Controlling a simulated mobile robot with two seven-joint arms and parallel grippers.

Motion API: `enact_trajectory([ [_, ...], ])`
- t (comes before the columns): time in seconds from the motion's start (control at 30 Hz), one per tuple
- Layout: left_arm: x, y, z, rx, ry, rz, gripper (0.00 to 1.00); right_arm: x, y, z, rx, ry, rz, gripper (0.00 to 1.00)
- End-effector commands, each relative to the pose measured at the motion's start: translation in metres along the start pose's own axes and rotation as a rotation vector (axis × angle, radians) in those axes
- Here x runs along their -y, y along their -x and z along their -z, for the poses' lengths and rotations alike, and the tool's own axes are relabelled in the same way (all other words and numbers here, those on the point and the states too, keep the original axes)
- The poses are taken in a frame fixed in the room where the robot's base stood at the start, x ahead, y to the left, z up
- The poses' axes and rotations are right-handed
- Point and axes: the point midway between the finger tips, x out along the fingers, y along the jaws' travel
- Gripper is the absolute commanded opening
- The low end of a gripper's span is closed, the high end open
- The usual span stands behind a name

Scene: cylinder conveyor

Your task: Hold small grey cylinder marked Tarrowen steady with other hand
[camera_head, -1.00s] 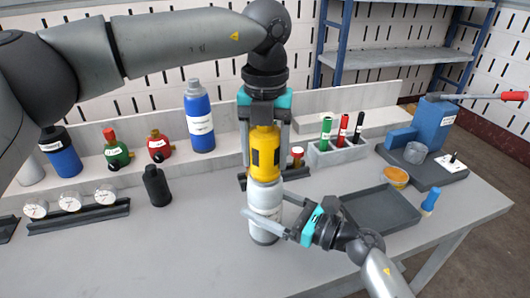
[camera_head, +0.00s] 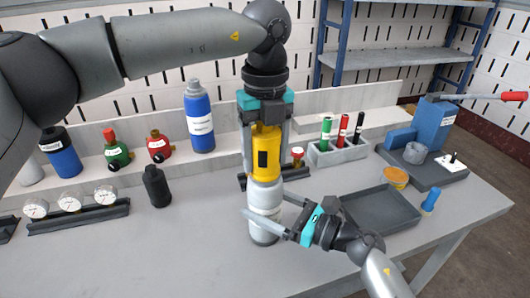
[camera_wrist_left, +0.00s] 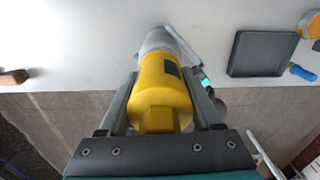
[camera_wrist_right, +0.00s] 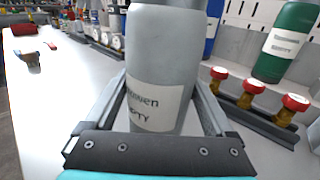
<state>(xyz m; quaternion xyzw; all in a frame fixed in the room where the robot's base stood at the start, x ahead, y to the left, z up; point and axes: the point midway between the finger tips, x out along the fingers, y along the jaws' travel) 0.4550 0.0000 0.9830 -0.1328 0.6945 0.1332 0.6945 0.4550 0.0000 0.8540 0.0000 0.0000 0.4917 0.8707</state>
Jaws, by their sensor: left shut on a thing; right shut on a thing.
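The small grey cylinder (camera_head: 264,212) stands upright on the table in the head view. In the right wrist view its label (camera_wrist_right: 160,108) reads partly "...rowen" and "...PTY". My right gripper (camera_head: 264,222) is shut around its body from the right. A yellow tool with a dark window (camera_head: 265,150) sits upright on top of the cylinder. My left gripper (camera_head: 264,140) points down from above and is shut on the yellow tool. The left wrist view shows the yellow tool (camera_wrist_left: 160,95) between the fingers, with the grey cylinder (camera_wrist_left: 160,40) beyond it.
A dark tray (camera_head: 382,209) lies to the right, with an orange-topped round tin (camera_head: 395,177) and a blue item (camera_head: 430,201) near it. Gauges on a rail (camera_head: 72,205) and a black bottle (camera_head: 157,187) stand left. Behind are a blue cylinder (camera_head: 199,118) and a marker holder (camera_head: 338,152).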

Motion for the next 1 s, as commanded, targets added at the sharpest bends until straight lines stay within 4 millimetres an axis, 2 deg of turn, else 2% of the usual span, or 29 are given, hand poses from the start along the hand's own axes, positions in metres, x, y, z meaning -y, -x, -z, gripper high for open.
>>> enact_trajectory([
  [0.17, 0.0004, 0.0003, 0.0, 0.0, 0.029, 0.002, 0.0, -0.0003, 0.0001, 0.0011, -0.002, 0.0, 0.0, 0.22],
  [0.6, 0.0004, 0.0007, 0.0, 0.0, 0.475, 0.002, 0.0, -0.0003, 0.0001, 0.001, -0.002, 0.001, -0.001, 0.22],
  [1.0, 0.0005, 0.0008, 0.0001, 0.0, 0.525, 0.002, 0.0, -0.0004, 0.0001, 0.001, -0.002, 0.001, -0.001, 0.22],
])
